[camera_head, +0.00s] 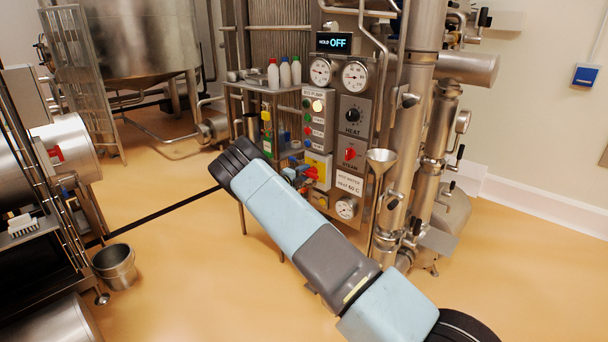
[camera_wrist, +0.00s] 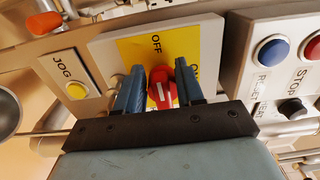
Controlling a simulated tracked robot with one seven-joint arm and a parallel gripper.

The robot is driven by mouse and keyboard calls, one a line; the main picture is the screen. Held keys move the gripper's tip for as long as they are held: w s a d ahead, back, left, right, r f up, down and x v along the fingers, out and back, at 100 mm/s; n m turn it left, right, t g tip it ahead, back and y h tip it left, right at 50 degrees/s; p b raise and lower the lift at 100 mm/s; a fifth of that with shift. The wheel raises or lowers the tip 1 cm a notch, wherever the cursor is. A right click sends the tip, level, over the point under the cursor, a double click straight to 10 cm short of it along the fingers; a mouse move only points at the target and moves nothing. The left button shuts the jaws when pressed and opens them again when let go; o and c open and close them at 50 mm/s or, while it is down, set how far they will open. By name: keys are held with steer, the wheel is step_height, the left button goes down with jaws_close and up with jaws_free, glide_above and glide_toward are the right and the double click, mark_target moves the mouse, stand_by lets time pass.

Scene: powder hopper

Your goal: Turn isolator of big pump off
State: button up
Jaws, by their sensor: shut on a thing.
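A red rotary isolator knob (camera_wrist: 161,88) sits on a yellow plate (camera_wrist: 134,48) marked OFF at the top and ON at the right. My gripper (camera_wrist: 159,88) has its two blue fingers on either side of the knob and is shut on it. The white mark on the knob runs roughly up and down in the wrist view, about in line with OFF. In the head view the yellow plate (camera_head: 322,162) is low on the grey panel, with my gripper (camera_head: 297,171) at its left side. The ON lettering is partly hidden by a finger. No pump name is readable on this plate.
A yellow JOG button (camera_wrist: 76,90) is left of the plate. A box with a blue button (camera_wrist: 272,52) and a black knob (camera_wrist: 293,108) is close on the right. A metal funnel (camera_head: 380,159) stands right of the panel. Bottles (camera_head: 284,73) stand on a shelf above.

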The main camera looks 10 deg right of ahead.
steer(key=shift+s+f, duration=0.1)
steer(key=shift+f, duration=0.2)
steer(key=o, duration=0.7)
steer(key=shift+r, duration=0.15)
steer(key=v, duration=1.3)
steer(key=shift+s+a, duration=0.2)
steer(key=shift+a, duration=0.1)
